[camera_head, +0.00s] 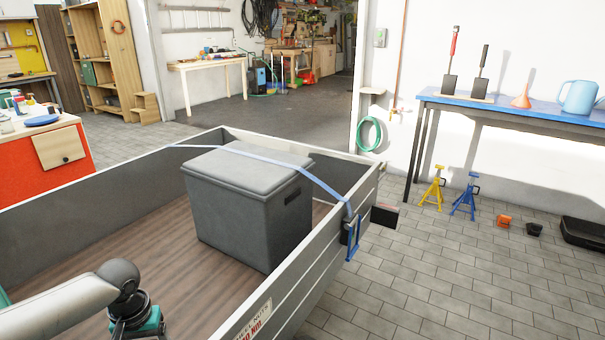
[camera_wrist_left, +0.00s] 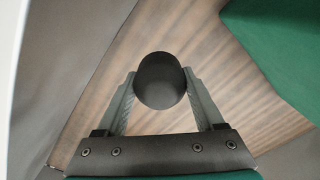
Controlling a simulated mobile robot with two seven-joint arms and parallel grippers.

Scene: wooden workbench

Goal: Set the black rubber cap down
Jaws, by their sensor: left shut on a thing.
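The black rubber cap (camera_wrist_left: 160,80) is a dark, rounded piece between the two grey fingers in the left wrist view. My left gripper (camera_wrist_left: 160,88) is shut on it, with a finger at each side. Brown wood-grained boards of the trailer floor (camera_wrist_left: 95,85) show beyond the cap; I cannot tell whether the cap touches them. In the head view my left arm comes in at the lower left over the trailer bed (camera_head: 185,262), and its fingers and the cap are out of the picture. My right gripper is in neither view.
A grey lidded box (camera_head: 250,215) stands in the trailer under a blue strap (camera_head: 300,168). Trailer walls (camera_head: 65,192) enclose the bed. A green surface (camera_wrist_left: 285,60) fills the wrist view's upper right. Bare boards lie left of the box.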

